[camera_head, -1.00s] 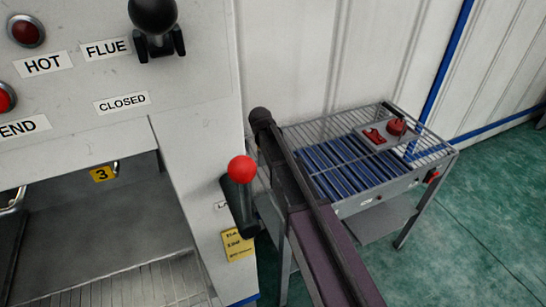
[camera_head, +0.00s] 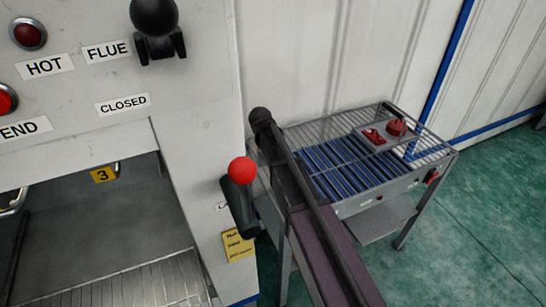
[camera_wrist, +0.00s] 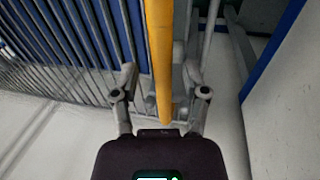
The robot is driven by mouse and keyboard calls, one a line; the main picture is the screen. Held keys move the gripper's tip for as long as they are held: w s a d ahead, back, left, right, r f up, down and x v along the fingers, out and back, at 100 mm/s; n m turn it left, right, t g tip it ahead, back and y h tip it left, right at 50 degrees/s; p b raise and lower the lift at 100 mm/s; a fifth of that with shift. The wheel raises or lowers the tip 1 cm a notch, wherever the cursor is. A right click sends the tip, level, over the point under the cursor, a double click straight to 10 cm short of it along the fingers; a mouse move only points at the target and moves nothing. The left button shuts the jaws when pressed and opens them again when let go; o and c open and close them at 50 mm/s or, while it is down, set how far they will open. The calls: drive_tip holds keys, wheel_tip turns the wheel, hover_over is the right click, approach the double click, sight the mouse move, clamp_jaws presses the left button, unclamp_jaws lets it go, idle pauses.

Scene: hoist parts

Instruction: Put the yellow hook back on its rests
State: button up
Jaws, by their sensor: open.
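In the wrist view, a long yellow bar (camera_wrist: 161,50), which looks like part of the yellow hook, runs from the top edge down to between my fingers. My gripper (camera_wrist: 161,78) is open, with one finger on each side of the bar and a gap on both sides. I cannot tell how deep the bar lies between the fingers. The hook's curved end and its rests cannot be made out.
A grey panel (camera_head: 200,90) with labels and a red-ball lever (camera_head: 241,200) stands at left. A wire-railed table (camera_head: 440,152) with blue rollers and red parts stands at right. A long dark bar (camera_head: 290,160) crosses in front of it. Green floor is clear at right.

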drive_tip(key=p+v, duration=1.2)
drive_tip(key=shift+r, duration=0.35)
drive_tip(key=shift+d, duration=0.1)
idle(0.7)
drive_tip(key=s+d+m+g+y, duration=0.1)
drive_tip(key=s+d+m, duration=0.3)
drive_tip(key=s+d, duration=1.4)
drive_tip(key=s+y, duration=0.1)
drive_tip(key=s, duration=0.2)
drive_tip(key=shift+s+d+f+m, duration=0.2)
drive_tip(key=shift+s+m, duration=0.1)
drive_tip(key=shift+f, duration=0.1)
wheel_tip(320, 180, down, 5)
drive_tip(key=b, duration=0.5)
